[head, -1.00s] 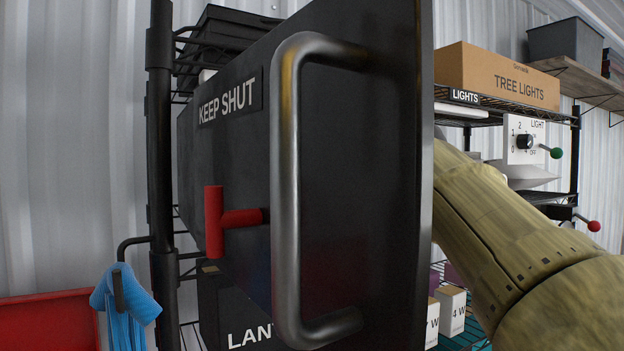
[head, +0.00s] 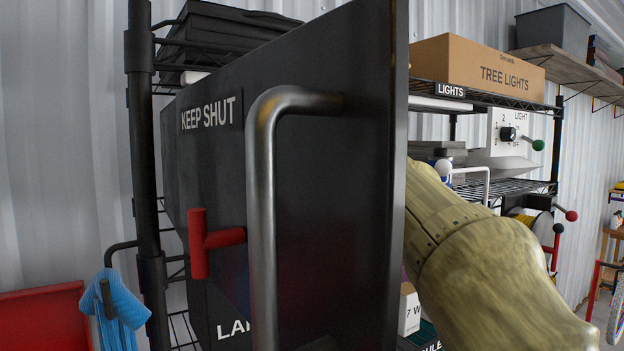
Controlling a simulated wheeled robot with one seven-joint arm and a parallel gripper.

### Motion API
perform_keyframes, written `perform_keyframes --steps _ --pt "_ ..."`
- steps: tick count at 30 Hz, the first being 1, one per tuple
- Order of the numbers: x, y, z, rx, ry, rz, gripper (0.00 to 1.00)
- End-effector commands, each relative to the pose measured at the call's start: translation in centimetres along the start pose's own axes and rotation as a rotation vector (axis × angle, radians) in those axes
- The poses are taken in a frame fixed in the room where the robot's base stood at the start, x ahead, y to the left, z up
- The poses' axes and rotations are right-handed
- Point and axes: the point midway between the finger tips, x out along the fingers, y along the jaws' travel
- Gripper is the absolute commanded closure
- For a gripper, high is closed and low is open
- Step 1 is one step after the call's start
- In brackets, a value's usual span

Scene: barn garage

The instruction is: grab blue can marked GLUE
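No blue can marked GLUE can be made out. A large black door panel (head: 345,130) with a metal bar handle (head: 263,190) stands close in front of me and blocks the middle of the view. My arm comes in from the lower right and passes behind the panel's right edge. My gripper is hidden there, so its fingers and anything in them do not show.
A black surface labelled KEEP SHUT (head: 208,115) has a red T-shaped handle (head: 207,243). The wire rack at right holds a TREE LIGHTS box (head: 478,66) and a LIGHT switch box (head: 507,133). A blue cloth (head: 122,302) hangs at left near a red bin (head: 45,318).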

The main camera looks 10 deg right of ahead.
Motion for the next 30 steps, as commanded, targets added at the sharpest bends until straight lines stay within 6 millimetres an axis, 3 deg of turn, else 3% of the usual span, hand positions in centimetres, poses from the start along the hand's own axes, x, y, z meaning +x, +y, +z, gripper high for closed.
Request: perform_keyframes --steps 10,18,19,30 --pt "-0.02 -0.03 0.01 0.000 0.000 -0.001 0.46" --pt "0.00 -0.21 0.02 0.000 -0.001 -0.004 0.97" --pt "0.00 -0.21 0.02 0.000 -0.001 -0.004 1.00" --pt "0.00 -0.23 -0.06 0.000 0.000 -0.004 1.00"
